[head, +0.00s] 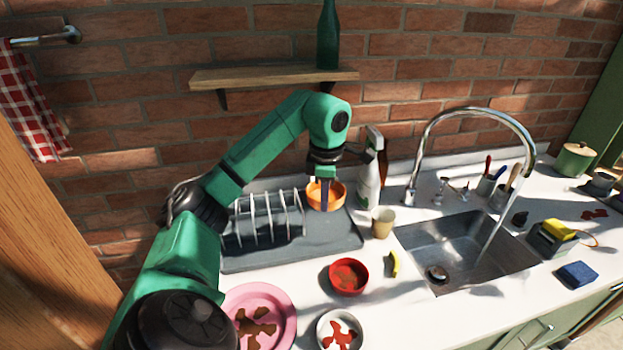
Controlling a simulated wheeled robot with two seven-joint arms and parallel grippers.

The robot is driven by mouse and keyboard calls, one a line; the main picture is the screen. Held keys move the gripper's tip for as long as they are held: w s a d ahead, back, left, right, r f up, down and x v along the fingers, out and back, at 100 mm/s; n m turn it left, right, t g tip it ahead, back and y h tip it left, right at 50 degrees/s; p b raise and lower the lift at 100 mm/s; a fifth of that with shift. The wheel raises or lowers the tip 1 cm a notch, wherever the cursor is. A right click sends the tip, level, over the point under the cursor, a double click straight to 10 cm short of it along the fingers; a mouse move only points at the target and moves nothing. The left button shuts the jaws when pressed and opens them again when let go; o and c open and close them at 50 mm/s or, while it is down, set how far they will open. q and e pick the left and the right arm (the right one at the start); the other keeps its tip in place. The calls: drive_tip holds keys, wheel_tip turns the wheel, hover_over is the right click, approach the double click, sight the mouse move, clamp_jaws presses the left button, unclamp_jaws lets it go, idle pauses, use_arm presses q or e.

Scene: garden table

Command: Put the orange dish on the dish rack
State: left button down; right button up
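The orange dish (338,196) is a small round bowl at the right part of the grey drying tray (333,238), at the back of the counter. The dish rack (268,218), with several upright light bars, stands on the same tray to the left of the dish. My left gripper (325,200) points down at the orange dish, its dark fingers overlapping the bowl. I cannot tell whether the fingers are closed on its rim. My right gripper is out of view.
A spray bottle (368,180) stands close right of the dish, with a beige cup (382,223) in front. A red bowl (348,276), a stained pink plate (285,308) and a white bowl (323,336) lie nearer. The sink (440,245) with running water is right. A shelf (265,77) hangs above.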

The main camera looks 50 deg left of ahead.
use_arm(q)
wheel_tip(320, 180, down, 5)
drive_tip(key=p, duration=0.2)
hover_over(322, 251)
wheel_tip(322, 251, down, 5)
drive_tip(key=shift+f, duration=0.5)
drive_tip(key=f, duration=0.1)
drive_tip(key=f+p, duration=0.1)
drive_tip(key=f, duration=0.1)
drive_tip(key=shift+d+f+p, duration=0.2)
drive_tip(key=shift+f+p, duration=0.1)
drive_tip(key=shift+a+f, duration=0.1)
drive_tip(key=c, duration=1.1)
unclamp_jaws()
drive_tip(key=shift+s, duration=0.1)
drive_tip(key=shift+o, duration=0.2)
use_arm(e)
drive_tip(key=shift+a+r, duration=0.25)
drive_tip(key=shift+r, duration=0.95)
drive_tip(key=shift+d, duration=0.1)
